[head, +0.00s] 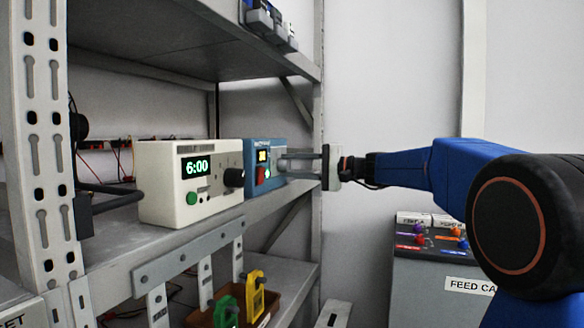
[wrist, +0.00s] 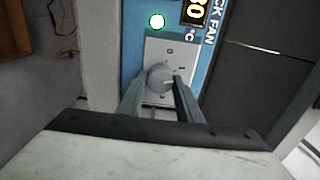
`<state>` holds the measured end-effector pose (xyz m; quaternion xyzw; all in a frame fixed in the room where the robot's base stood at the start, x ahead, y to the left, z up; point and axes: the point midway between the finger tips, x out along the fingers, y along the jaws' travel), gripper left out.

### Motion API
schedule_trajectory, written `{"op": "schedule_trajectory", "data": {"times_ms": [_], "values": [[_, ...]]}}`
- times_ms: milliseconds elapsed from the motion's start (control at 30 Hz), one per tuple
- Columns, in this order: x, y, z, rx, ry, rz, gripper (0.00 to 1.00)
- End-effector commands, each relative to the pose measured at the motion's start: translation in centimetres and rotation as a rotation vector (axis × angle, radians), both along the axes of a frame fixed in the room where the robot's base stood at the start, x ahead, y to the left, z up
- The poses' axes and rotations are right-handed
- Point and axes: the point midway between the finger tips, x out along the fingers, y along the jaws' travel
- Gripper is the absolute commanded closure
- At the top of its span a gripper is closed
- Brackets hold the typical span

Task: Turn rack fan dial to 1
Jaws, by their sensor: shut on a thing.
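The rack fan dial (wrist: 159,76) is a round grey knob on a light plate (wrist: 157,45), set in a blue panel (wrist: 218,62) lettered FAN in the wrist view. Small marks stand above and to the right of the knob; a pale line on the knob points roughly right, toward the right-hand mark. My gripper (wrist: 158,86) is shut on the knob, one finger on each side. In the head view the blue unit (head: 259,146) stands on the rack shelf, and my gripper (head: 284,163) reaches it from the right. The fingers hide most of the dial there.
A cream box (head: 160,205) with a green 6:00 display and a black knob (head: 234,177) stands left of the blue unit. A rack upright (head: 317,220) is close to my gripper. A grey feed cabinet (head: 425,285) stands below my arm.

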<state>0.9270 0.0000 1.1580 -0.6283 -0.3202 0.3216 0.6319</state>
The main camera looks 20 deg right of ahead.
Motion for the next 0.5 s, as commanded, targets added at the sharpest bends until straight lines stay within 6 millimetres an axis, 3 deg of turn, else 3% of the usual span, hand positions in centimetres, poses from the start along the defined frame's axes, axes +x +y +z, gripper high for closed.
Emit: {"op": "schedule_trajectory", "data": {"times_ms": [500], "values": [[-0.02,0.01,-0.16,-0.105,-0.139,0.002,0.9]]}}
